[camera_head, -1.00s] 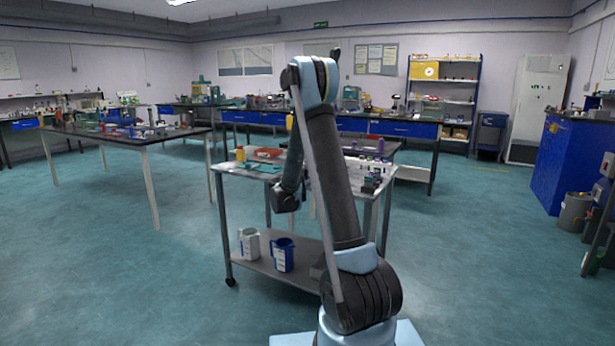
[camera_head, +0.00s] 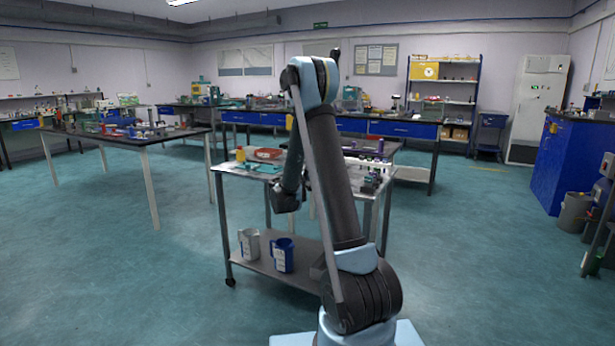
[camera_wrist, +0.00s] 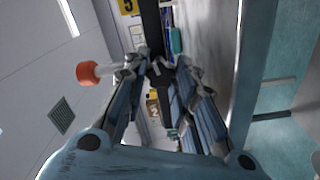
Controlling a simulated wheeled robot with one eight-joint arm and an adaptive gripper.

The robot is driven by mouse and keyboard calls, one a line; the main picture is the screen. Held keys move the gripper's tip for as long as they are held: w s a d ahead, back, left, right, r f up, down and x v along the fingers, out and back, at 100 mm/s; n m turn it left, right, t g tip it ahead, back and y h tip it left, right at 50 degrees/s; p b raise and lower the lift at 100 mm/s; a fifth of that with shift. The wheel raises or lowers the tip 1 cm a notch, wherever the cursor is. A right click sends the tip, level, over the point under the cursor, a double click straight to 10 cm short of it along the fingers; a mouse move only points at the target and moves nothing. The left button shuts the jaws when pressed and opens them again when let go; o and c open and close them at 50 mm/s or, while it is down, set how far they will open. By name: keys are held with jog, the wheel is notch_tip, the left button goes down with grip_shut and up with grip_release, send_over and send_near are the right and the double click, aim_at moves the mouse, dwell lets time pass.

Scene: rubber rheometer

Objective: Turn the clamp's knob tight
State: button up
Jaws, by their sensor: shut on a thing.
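In the wrist view my gripper (camera_wrist: 157,72) has its two fingers on either side of a small dark part, which looks like the clamp's knob (camera_wrist: 160,78). The fingers are shut on it. A dark upright bar (camera_wrist: 152,25), perhaps part of the clamp or its stand, runs up from just beyond the fingertips.
The cart (camera_head: 232,168) carries a red tray (camera_head: 267,153), a yellow bottle (camera_head: 240,154) and small items. Two jugs, white (camera_head: 249,244) and blue (camera_head: 282,255), stand on its lower shelf.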

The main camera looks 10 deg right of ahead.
jog(key=shift+f+m, duration=0.1)
jog(key=shift+m, duration=1.4)
jog(key=o, duration=1.1)
jog(key=v, duration=1.2)
jog(key=shift+w, duration=0.1)
